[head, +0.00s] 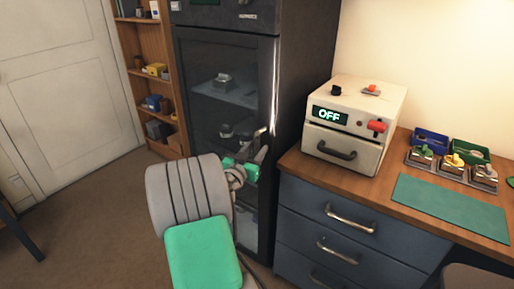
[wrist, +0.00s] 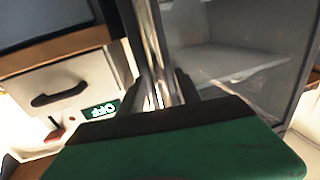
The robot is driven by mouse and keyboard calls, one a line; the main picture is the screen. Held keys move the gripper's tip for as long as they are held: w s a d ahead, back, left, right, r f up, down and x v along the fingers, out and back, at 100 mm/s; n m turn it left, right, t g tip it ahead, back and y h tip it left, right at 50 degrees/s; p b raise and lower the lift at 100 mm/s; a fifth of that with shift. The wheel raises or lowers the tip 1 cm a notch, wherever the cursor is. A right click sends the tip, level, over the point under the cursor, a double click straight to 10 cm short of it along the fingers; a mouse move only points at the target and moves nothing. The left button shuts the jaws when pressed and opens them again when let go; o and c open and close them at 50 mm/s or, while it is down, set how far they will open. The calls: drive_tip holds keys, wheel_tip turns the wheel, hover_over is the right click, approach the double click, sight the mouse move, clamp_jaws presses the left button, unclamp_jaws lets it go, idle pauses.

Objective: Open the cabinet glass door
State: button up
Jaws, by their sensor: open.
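The dark cabinet's glass door (head: 205,110) stands shut in the head view, with shelves and small items behind the glass. Its metal handle (head: 259,132) is on the right side of the door, partly hidden by my gripper (head: 259,157). In the wrist view the handle (wrist: 148,30) is a shiny upright bar running down to between the fingers of my gripper (wrist: 160,94). The fingers are open and lie on either side of the bar; I cannot tell whether they touch it. The glass door (wrist: 240,40) fills the right of the wrist view.
A white box oven (head: 345,135) reading OFF stands on the wooden desk (head: 395,180) right of the cabinet, above blue drawers (head: 325,235). Small trays and a green mat (head: 450,208) lie on the desk. A bookshelf (head: 150,45) stands left. Floor (head: 90,220) at left is clear.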

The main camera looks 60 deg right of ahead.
drive_tip(key=shift+w+d, duration=0.1)
drive_tip(key=shift+d, duration=0.75)
drive_tip(key=shift+c, duration=0.3)
clamp_jaws()
idle(0.5)
